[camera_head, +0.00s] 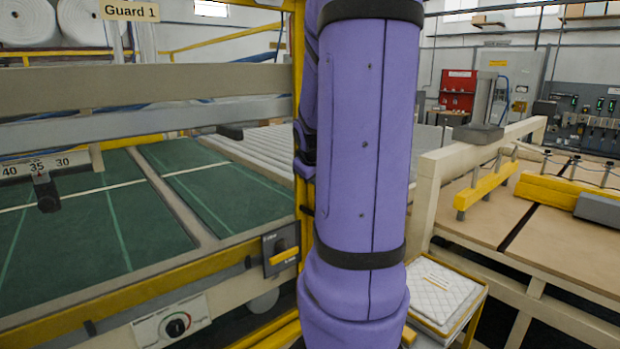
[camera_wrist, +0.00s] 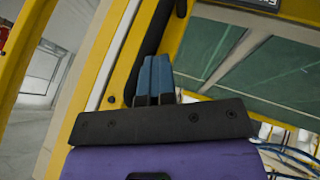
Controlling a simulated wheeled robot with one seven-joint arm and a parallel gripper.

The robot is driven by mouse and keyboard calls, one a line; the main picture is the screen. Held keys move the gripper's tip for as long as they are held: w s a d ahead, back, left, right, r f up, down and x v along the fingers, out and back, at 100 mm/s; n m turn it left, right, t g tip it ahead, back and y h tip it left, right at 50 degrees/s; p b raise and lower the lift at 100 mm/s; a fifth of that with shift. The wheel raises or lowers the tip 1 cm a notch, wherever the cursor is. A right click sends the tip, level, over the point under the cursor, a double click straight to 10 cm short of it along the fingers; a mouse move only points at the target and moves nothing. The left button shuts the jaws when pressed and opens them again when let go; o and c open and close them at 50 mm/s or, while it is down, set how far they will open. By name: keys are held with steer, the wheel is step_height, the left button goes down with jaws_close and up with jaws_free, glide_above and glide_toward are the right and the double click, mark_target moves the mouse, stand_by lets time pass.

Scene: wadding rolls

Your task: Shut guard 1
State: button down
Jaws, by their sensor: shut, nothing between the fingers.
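The Guard 1 sign (camera_head: 129,10) hangs at the top left of the head view, by a yellow frame. The yellow upright (camera_head: 298,60) of that frame is largely behind my purple arm. In the wrist view a yellow guard frame (camera_wrist: 108,85) stands close, with a black curved bar like a handle (camera_wrist: 150,45) along it. My gripper (camera_wrist: 156,60) has its blue fingers together and empty, beside the black bar; I cannot tell whether they touch it. My gripper is hidden in the head view. How far the guard is open is unclear.
A green-topped machine bed (camera_head: 100,215) lies behind beige rails at left. A control box with a yellow handle (camera_head: 281,250) and a dial panel (camera_head: 172,324) face forward. A quilted white stack (camera_head: 440,290) stands low at right, near a beige-framed table (camera_head: 560,245).

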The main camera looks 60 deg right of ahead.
steer(key=shift+s+d+r, duration=0.15)
steer(key=shift+d, duration=0.05)
stand_by(0.3)
steer(key=v, duration=1)
steer(key=shift+a+r, duration=0.15)
steer(key=shift+a, duration=0.25)
